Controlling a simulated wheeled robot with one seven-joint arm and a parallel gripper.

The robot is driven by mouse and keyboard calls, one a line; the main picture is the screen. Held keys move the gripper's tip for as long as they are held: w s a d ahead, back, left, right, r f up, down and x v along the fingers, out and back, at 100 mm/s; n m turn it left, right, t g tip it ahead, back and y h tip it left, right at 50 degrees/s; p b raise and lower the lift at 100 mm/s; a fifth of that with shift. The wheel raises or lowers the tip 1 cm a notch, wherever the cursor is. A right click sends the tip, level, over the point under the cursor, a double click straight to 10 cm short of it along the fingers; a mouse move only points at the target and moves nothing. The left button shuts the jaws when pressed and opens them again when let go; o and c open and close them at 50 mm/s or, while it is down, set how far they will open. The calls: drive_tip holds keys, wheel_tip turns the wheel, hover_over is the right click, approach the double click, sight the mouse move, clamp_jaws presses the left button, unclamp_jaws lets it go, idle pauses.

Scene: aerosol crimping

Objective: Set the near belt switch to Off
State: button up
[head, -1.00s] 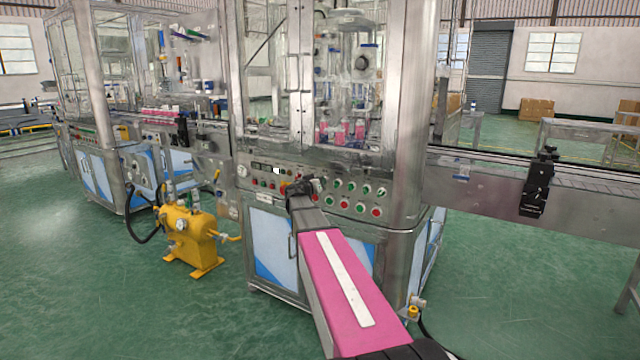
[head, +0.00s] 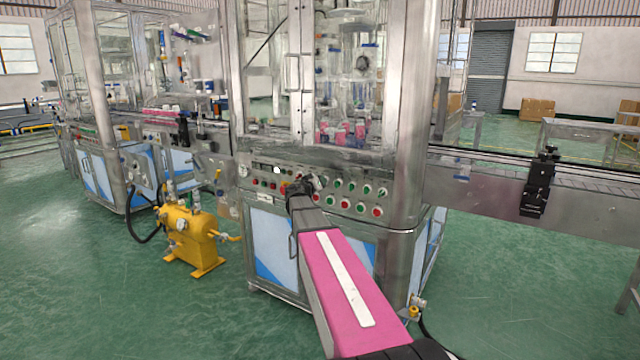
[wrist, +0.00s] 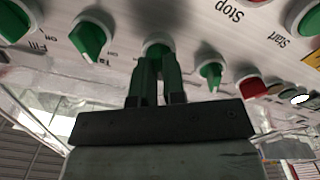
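A row of green rotary switches shows on the control panel of the near machine cabinet. In the wrist view my gripper (wrist: 159,78) has its two fingers at one green switch (wrist: 156,46), one on each side of its handle, with a narrow gap between them. The fingers look closed on the handle and hide most of it, so its setting cannot be read. Neighbouring green switches stand to the left (wrist: 90,36) and right (wrist: 211,74). In the head view my gripper (head: 303,186) is at the panel and covers this part of it.
A red button (wrist: 252,87) is right of the switches in the wrist view, near "Stop" and "Start" labels. A conveyor (head: 590,190) extends right from the cabinet. A yellow tank (head: 188,238) stands on the floor at left. The green floor in front is clear.

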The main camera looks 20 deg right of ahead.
drive_tip(key=o, duration=0.4)
drive_tip(key=shift+c, duration=0.2)
drive_tip(key=v, duration=1.1)
drive_tip(key=s+a+f+n+g+y, duration=0.1)
drive_tip(key=s+f+g+y, duration=0.2)
drive_tip(key=s+f, duration=0.55)
drive_tip(key=s+a+f+g+y, duration=0.25)
drive_tip(key=s+f+g, duration=0.2)
drive_tip(key=f, duration=0.65)
drive_tip(key=s+a+f+n+g+y, duration=0.3)
drive_tip(key=s+a+f+y, duration=0.5)
drive_tip(key=s, duration=0.6)
wheel_tip(320, 180, down, 3)
drive_tip(key=a, duration=0.2)
drive_tip(key=shift+a+y, duration=0.3)
drive_tip(key=shift+y, duration=0.05)
